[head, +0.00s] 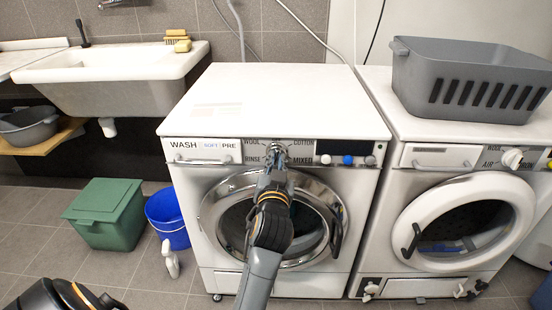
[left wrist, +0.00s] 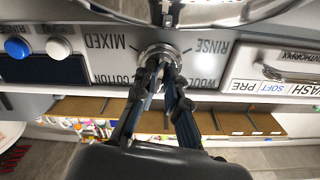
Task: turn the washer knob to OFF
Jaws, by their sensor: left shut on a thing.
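The washer (head: 270,100) is the white machine in the middle of the head view, with a round chrome-rimmed door. Its round metallic knob (left wrist: 157,49) sits on the front panel, among the labels WOOL, COTTON, RINSE and MIXED. No OFF label shows, and the knob's pointer cannot be made out. My left gripper (head: 277,154) reaches up in front of the panel and is shut on the knob. In the left wrist view, which is upside down, the two fingers (left wrist: 160,72) close around the knob from both sides. My right gripper is not in view.
A blue button (head: 347,160) lies right of the knob. The dryer (head: 460,200) stands close on the right, with a grey basket (head: 470,80) on top. A sink (head: 115,70), green bin (head: 105,213) and blue bucket (head: 168,218) are on the left.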

